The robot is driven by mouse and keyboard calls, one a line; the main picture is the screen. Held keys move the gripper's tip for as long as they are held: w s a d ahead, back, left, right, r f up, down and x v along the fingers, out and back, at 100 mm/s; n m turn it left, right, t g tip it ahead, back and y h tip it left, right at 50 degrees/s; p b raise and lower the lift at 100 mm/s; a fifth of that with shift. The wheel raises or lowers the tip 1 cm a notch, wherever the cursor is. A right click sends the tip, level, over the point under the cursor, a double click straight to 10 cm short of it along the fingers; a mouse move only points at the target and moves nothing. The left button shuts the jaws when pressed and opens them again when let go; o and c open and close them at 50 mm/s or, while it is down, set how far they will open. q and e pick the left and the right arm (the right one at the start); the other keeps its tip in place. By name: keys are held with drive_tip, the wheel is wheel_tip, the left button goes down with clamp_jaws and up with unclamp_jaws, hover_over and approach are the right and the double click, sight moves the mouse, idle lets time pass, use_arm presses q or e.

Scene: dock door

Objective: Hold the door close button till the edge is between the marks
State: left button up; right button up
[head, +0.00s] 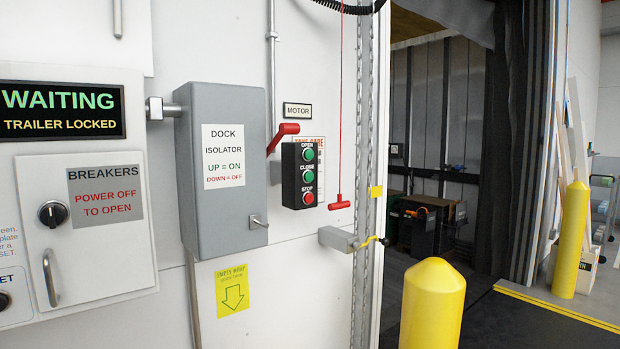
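The black motor control box (301,175) hangs on the white wall below a "MOTOR" label (298,110). It has a green OPEN button (308,154) on top, a green CLOSE button (308,175) in the middle and a red STOP button (308,198) at the bottom. Nothing touches the buttons. The doorway (437,130) to the right stands open, and I cannot make out the door's lower edge. Neither of my grippers is in view.
The grey dock isolator box (222,215) juts out left of the buttons, its red lever (283,134) raised. A red pull cord handle (339,203) hangs close right of them. A grey bracket (338,239) sits below. A yellow bollard (432,305) stands before the doorway.

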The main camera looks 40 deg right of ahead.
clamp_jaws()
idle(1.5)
